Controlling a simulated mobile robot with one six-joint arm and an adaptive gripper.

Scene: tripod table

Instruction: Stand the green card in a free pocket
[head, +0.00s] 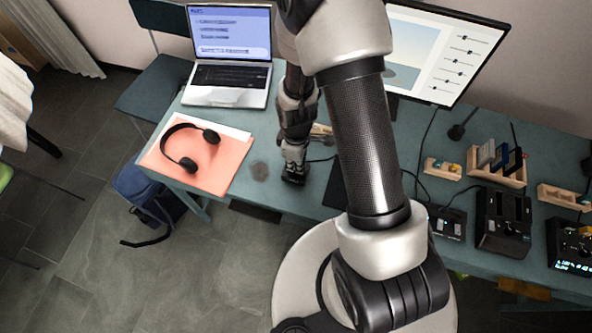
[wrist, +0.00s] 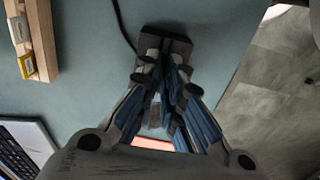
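I cannot make out the green card in either view. A wooden rack (head: 512,180) with upright pockets stands on the table at the right in the head view. It holds several dark, grey and blue cards; I cannot tell which pockets are free. My gripper (head: 294,178) points down near the table's front edge, left of the rack. In the wrist view its blue-padded fingers (wrist: 164,62) converge at a dark block (wrist: 181,45) with a cable. The tips are close together, and whether something thin is between them is hidden.
A laptop (head: 228,97), headphones (head: 190,148) on a pink folder (head: 222,172) and a monitor (head: 440,50) occupy the table (head: 262,150). Small wooden holders (head: 442,170) and black devices (head: 503,222) crowd the right. A wooden holder (wrist: 38,35) is left in the wrist view.

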